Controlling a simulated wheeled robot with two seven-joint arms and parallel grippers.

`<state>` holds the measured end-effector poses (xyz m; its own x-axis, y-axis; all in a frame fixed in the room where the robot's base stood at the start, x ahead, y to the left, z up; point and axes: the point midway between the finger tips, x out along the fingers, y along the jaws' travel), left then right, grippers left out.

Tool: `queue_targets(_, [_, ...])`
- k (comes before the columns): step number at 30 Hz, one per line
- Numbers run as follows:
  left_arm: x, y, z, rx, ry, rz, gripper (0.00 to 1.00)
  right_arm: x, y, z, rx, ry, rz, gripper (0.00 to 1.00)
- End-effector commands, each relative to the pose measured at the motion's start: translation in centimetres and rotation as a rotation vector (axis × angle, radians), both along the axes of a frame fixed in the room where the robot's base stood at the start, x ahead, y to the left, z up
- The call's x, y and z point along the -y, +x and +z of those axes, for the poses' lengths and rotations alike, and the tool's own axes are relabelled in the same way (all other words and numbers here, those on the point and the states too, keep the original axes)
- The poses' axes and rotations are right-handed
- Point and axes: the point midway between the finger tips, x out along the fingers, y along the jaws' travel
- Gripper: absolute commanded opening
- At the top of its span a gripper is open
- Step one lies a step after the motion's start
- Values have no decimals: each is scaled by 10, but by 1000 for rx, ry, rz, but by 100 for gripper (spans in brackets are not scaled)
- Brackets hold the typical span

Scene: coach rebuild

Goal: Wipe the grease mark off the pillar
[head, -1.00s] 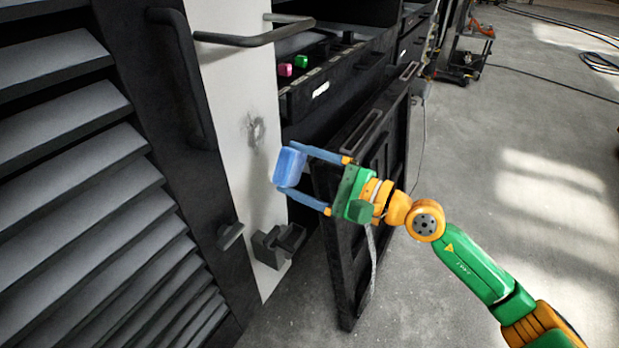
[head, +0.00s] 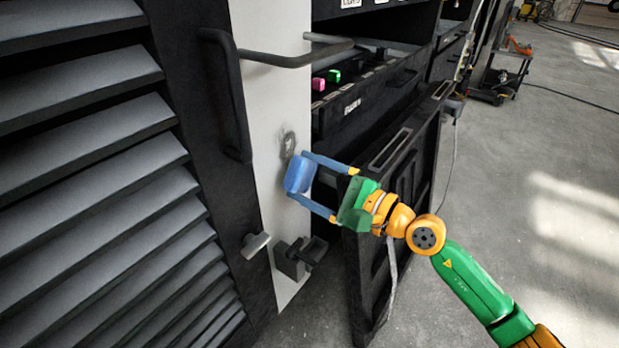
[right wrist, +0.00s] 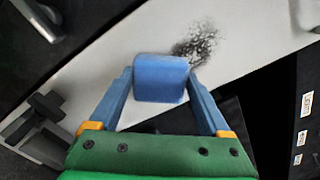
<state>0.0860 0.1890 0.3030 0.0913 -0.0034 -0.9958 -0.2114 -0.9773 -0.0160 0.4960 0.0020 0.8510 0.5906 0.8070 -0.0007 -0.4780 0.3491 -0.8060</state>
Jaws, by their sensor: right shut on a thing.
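The white pillar (head: 262,100) stands upright left of centre in the head view. A dark, smudgy grease mark (head: 288,146) is on its face, and it also shows in the right wrist view (right wrist: 197,45). My right gripper (head: 305,180) is shut on a blue block-like sponge (head: 298,174). The sponge is just below the mark in the head view, overlapping its lower edge. In the right wrist view the sponge (right wrist: 160,80) lies beside the mark. I cannot tell whether it touches the pillar. My left gripper is not in view.
A louvred dark panel (head: 80,190) with a handle (head: 226,95) is at left. A grey bar (head: 298,58) juts from the pillar above the mark, and a dark bracket (head: 298,257) sits below. An open dark door (head: 400,190) stands at right.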

Motion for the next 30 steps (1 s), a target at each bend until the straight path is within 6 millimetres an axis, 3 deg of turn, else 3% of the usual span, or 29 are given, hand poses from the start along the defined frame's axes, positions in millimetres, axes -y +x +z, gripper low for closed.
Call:
queue_targets(26, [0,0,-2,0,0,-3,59,-14,10,0,0,0,1,37])
queue_targets(30, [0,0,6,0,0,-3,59,-13,10,9,1,0,1,37])
